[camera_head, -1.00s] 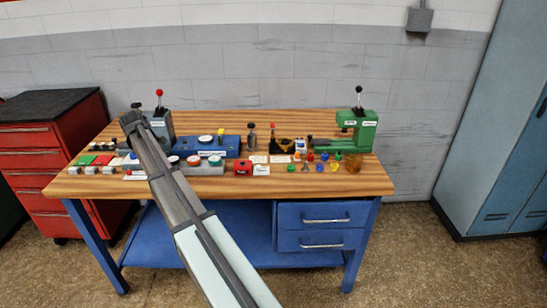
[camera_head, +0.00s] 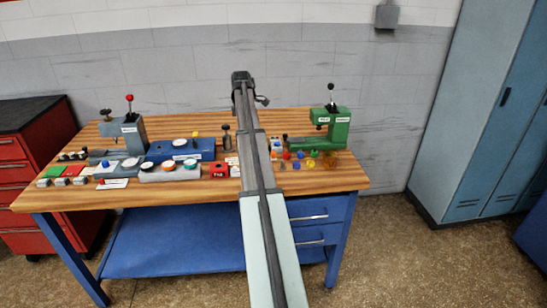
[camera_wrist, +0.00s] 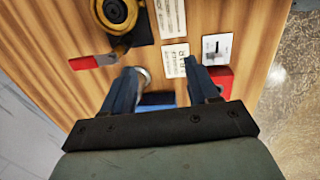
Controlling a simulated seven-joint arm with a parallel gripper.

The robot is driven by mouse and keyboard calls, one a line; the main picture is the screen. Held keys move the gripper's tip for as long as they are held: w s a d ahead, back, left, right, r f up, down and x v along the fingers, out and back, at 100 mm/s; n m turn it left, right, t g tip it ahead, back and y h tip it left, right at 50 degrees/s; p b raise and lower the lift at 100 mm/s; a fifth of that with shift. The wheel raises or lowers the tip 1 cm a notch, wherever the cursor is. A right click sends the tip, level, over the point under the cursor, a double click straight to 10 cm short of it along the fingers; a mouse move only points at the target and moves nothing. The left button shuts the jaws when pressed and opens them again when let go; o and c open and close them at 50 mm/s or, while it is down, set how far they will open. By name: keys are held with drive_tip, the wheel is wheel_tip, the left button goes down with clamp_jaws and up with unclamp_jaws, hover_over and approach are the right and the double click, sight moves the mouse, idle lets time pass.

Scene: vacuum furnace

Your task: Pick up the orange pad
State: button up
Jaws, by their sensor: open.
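In the head view my arm reaches over the bench to the right of the grey block, and the fingers are hidden. No orange pad shows in the wrist view.
A grey press (camera_head: 128,130) stands left and a green press (camera_head: 330,125) right. A blue fixture (camera_head: 205,150) and red box (camera_head: 220,171) lie left of my arm. The wrist view shows a yellow-black round part (camera_wrist: 117,12), a red handle (camera_wrist: 88,62) and labels (camera_wrist: 174,60).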

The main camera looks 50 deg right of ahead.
drive_tip(key=s+d+r+y, duration=0.1)
drive_tip(key=s+d, duration=0.6)
drive_tip(key=s, duration=0.2)
hover_over(274, 152)
drive_tip(key=shift+g, duration=0.3)
drive_tip(key=f, duration=0.8)
drive_tip(key=shift+w+a, duration=0.1)
drive_tip(key=shift+a, duration=0.25)
drive_tip(key=shift+d+f, duration=0.2)
drive_tip(key=shift+f, duration=1.2)
drive_tip(key=shift+d+f, duration=0.15)
drive_tip(key=shift+f, duration=1.2)
clamp_jaws()
wheel_tip(274, 152, up, 10)
drive_tip(key=shift+r, duration=0.1)
